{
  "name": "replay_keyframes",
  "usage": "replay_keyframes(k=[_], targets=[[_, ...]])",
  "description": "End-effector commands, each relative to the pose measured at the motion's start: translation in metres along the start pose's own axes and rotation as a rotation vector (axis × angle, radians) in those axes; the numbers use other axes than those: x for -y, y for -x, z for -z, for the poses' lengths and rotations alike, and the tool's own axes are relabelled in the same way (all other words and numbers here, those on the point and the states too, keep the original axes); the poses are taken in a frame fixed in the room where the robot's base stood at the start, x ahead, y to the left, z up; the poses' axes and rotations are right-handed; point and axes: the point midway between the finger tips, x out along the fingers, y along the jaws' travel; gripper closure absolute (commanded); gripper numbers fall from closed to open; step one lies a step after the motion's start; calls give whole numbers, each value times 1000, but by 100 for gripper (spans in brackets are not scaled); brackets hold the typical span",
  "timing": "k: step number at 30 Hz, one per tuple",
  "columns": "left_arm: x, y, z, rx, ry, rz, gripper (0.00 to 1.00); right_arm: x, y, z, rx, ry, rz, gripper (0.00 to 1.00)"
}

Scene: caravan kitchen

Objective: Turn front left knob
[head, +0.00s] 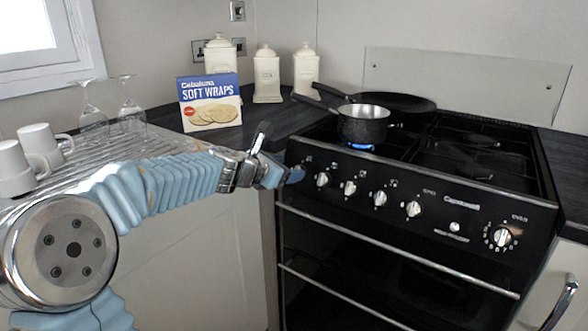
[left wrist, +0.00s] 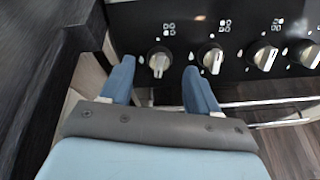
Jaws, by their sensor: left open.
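The black stove's front panel (head: 450,215) carries a row of silver knobs. The second knob (left wrist: 211,59) is beside the right fingertip in that view. The small burner icons are too blurred to read surely. My left gripper (head: 280,157) is open and empty at the stove's front left corner; its two blue fingers show in the left wrist view (left wrist: 159,68). I cannot tell that it touches the knob. My right gripper is not in view.
A dark saucepan (head: 363,125) stands over a blue flame (head: 361,147) at the front left burner, with a frying pan (head: 395,102) behind. A wraps box (head: 210,103) and canisters (head: 267,75) stand on the counter left. Oven handle bars (head: 400,253) run below the knobs.

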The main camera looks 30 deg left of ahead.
Motion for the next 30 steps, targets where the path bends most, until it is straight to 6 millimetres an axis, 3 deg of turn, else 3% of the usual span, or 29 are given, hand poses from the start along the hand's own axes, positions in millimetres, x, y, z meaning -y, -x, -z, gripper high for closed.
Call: replay_keyframes(k=[3,7,18,28,30], targets=[[0,-21,0,-1,0,1,39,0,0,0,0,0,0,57],[0,-34,0,-1,0,0,39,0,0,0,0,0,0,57],[0,-40,0,0,-2,-1,41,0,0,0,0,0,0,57],[0,-39,0,0,-2,0,91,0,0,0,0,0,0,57],[0,-39,0,0,-2,0,94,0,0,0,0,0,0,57]])
